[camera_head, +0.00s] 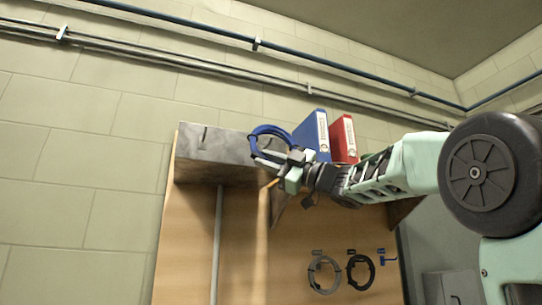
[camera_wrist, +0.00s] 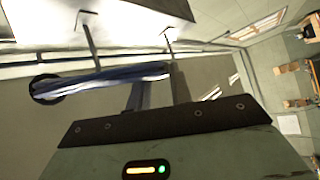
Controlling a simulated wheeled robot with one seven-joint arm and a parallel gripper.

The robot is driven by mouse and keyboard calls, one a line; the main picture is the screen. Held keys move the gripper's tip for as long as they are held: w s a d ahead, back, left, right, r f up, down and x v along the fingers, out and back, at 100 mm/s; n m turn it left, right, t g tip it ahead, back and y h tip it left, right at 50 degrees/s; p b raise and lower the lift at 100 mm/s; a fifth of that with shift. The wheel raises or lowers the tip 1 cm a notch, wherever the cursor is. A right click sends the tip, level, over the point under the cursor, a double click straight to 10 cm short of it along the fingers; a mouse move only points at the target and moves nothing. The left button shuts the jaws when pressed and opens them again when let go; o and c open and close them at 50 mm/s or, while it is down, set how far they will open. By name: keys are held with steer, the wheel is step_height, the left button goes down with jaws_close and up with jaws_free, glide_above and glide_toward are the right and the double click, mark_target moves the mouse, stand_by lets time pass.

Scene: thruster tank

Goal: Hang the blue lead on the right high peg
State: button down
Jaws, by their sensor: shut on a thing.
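The blue lead (camera_head: 258,143) is a coiled loop, held up in front of the grey block at the top of the wooden board. My gripper (camera_head: 283,160) is shut on it, at the loop's lower right. In the wrist view the blue lead (camera_wrist: 100,80) lies nearly edge-on across the fingers. A thin dark peg (camera_head: 204,133) shows at the grey block's left part. Any peg at its right is hidden behind the lead and gripper. Two thin hooked bars show in the wrist view, a left bar (camera_wrist: 88,35) and a right bar (camera_wrist: 168,42); I cannot tell whether the lead touches them.
The grey block (camera_head: 222,155) tops the wooden board (camera_head: 188,235). A blue binder (camera_head: 313,136) and a red binder (camera_head: 344,140) stand behind my gripper. A grey coil (camera_head: 324,275) and a black coil (camera_head: 361,272) hang lower right, beside a small blue item (camera_head: 388,260).

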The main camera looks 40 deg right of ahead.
steer(key=shift+w+d+f+p, duration=0.15)
steer(key=shift+w+d+f, duration=0.1)
steer(key=shift+w, duration=0.55)
steer(key=shift+w+d+f+p, duration=0.1)
steer(key=shift+w+d, duration=0.1)
steer(key=shift+w, duration=0.6)
steer(key=shift+w+d+f+p, duration=0.15)
steer(key=shift+w+d+f, duration=0.1)
steer(key=shift+w, duration=0.55)
steer(key=c, duration=1.2)
jaws_free()
steer(key=shift+o, duration=0.2)
steer(key=b+v, duration=0.8)
steer(key=v, duration=0.9)
steer(key=shift+b, duration=0.35)
